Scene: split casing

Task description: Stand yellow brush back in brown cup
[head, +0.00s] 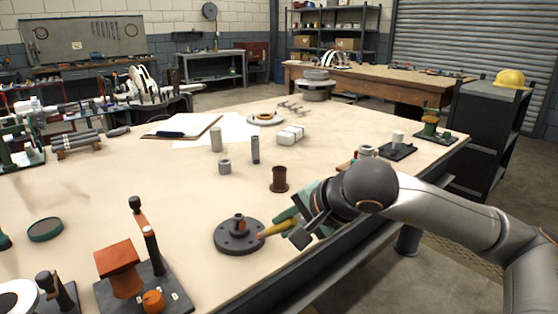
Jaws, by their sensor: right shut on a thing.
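The brown cup (279,180) stands upright on the table, and nothing shows sticking out of it. The yellow brush (277,229) is in my right gripper (292,224), close to the table's front edge. The gripper is shut on the brush, which lies nearly level and points left. The brush's left end is at the dark round flange (238,236); I cannot tell whether they touch. Part of the brush is hidden by the fingers. The gripper is in front of the cup and slightly right of it. My left gripper is not in view.
A grey cylinder (255,149) and a small grey ring (225,166) stand behind the cup. An orange block on a dark base (118,268) is at the front left. A white block (290,135) lies farther back.

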